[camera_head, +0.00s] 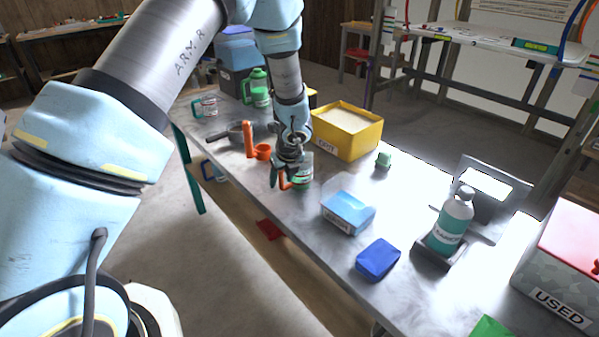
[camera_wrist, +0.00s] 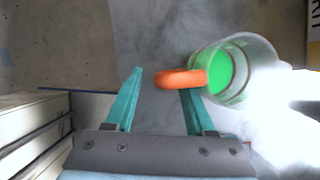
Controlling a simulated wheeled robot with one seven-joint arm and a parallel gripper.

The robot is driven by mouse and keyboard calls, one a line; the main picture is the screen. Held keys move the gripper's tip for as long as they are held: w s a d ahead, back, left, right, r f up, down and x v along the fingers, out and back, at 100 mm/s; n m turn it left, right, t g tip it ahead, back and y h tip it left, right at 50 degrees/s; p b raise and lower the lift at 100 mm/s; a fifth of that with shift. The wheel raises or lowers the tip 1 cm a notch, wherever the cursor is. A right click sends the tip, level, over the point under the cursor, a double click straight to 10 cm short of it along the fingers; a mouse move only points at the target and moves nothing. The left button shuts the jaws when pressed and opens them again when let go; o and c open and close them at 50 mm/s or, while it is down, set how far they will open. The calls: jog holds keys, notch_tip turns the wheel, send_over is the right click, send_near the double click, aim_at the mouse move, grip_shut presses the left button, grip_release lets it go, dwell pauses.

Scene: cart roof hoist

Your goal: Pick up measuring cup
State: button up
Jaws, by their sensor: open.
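The clear measuring cup (camera_wrist: 240,68) stands at the right in the wrist view, with a green inside and an orange handle pointing left. My gripper (camera_wrist: 161,80) is open. The handle reaches partly between its teal fingers, and the right fingertip overlaps the handle in the picture; I cannot tell whether they touch. In the head view, the cup (camera_head: 303,172) is on the grey table, partly hidden behind my gripper (camera_head: 282,178).
A yellow bin (camera_head: 346,131) of pale material stands behind the cup. An orange scoop-like piece (camera_head: 262,151) is close at left. A blue-and-white box (camera_head: 348,212), a blue block (camera_head: 378,260) and a capped bottle (camera_head: 453,222) are toward the right. The table's front edge is near.

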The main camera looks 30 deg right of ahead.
jog(key=shift+f, duration=0.1)
grip_shut()
dwell(0.4)
